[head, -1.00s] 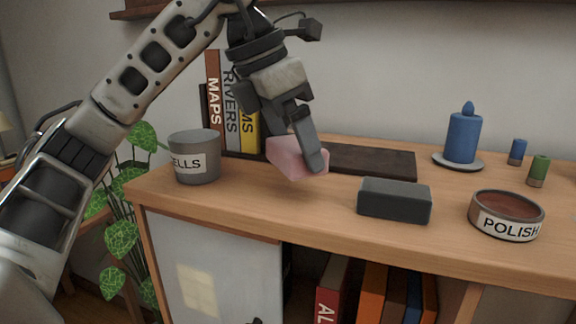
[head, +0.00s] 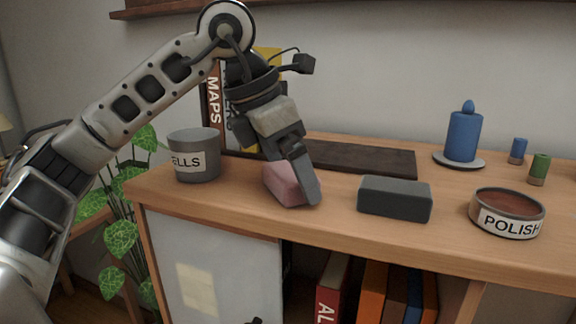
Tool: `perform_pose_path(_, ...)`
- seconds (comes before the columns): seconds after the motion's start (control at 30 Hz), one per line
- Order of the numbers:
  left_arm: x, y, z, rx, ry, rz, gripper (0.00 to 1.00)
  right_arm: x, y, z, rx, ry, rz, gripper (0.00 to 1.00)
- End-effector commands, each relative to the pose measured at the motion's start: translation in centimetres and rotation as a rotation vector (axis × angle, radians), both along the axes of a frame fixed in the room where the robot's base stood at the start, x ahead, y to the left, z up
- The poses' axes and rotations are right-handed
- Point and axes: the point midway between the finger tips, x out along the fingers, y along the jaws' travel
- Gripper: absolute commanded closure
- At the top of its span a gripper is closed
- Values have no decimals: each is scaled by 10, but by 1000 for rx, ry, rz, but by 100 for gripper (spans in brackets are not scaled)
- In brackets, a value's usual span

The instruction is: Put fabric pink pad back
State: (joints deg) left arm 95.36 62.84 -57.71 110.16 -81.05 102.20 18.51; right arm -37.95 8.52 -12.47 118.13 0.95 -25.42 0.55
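The pink pad (head: 281,184) is a small soft-looking block at the left part of the wooden cabinet top, right of the grey cup. My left gripper (head: 298,190) points down at it, with one finger across the pad's right side; the other finger is hidden. The gripper appears closed around the pad, which is at or very near the cabinet top; I cannot tell whether it touches. A dark flat board (head: 365,160) lies behind, partly covered by the gripper.
A grey cup (head: 197,160) stands left of the pad. Upright books (head: 214,100) stand behind. A dark grey block (head: 394,199) and a POLISH tin (head: 507,213) sit to the right. A blue candle (head: 463,137) and small blue (head: 517,151) and green (head: 539,168) pieces stand farther back.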

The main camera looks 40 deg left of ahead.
Motion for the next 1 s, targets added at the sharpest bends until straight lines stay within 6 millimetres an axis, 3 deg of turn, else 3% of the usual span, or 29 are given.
perform_pose_path(0.27, -3, 1, 13, 0, -3, -1, 0, 0, 0, 2, -2, 0, 0, 0)
perform_pose_path(0.53, -21, 12, 66, -2, -5, -3, 0, -3, -1, -1, -5, 11, 1, 0)
perform_pose_path(0.73, -33, 20, 103, 1, -3, 0, 0, -3, -2, 10, -7, 8, 0, 0)
perform_pose_path(1.0, -39, 24, 115, 0, 0, -1, 0, -6, -5, 6, -16, 21, -4, 0)
